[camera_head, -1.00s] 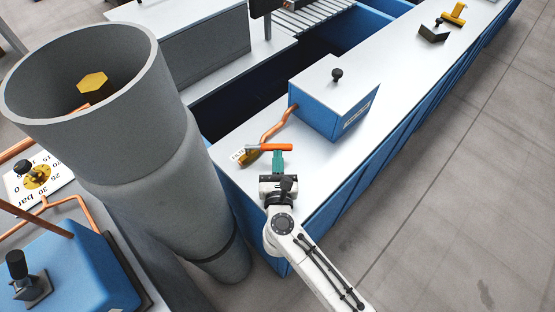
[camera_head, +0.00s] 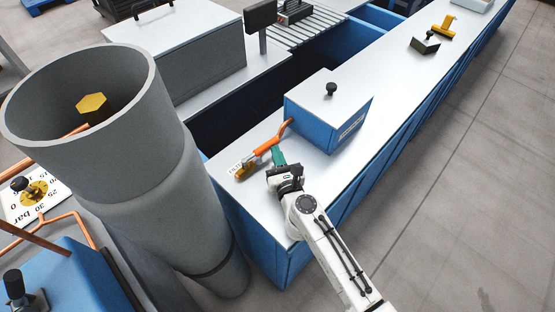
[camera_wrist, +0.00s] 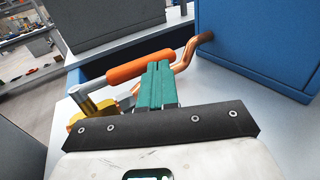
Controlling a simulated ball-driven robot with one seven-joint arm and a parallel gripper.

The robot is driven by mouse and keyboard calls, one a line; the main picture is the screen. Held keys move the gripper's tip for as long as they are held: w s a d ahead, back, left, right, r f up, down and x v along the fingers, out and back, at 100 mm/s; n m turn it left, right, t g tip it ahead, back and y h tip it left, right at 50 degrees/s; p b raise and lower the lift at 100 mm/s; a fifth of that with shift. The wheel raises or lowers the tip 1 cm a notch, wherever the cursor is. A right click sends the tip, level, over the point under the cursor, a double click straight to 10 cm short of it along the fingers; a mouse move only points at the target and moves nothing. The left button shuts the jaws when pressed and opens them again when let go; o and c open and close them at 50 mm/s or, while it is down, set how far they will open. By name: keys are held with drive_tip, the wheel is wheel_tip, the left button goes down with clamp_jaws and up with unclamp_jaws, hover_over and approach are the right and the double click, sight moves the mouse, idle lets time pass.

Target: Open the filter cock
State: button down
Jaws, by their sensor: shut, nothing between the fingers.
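The filter cock has an orange lever handle (camera_head: 266,146) that also shows in the wrist view (camera_wrist: 140,66). The body is partly hidden in the wrist view (camera_wrist: 90,106). The handle lies roughly along the line of the copper pipe (camera_head: 285,127), which runs to the blue box. My gripper (camera_head: 279,158) has teal fingers that are shut and empty. In the wrist view the fingertips (camera_wrist: 157,68) are right beside the handle; I cannot tell if they touch it.
The blue box (camera_head: 322,130) with a black knob stands just beyond the handle. A large grey cylinder (camera_head: 140,170) stands to the left. The bench top (camera_head: 385,90) is mostly clear toward the far right, where a yellow tool (camera_head: 445,26) stands.

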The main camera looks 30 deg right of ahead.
drive_tip(key=shift+w, duration=0.45)
drive_tip(key=shift+d, duration=0.1)
idle(0.4)
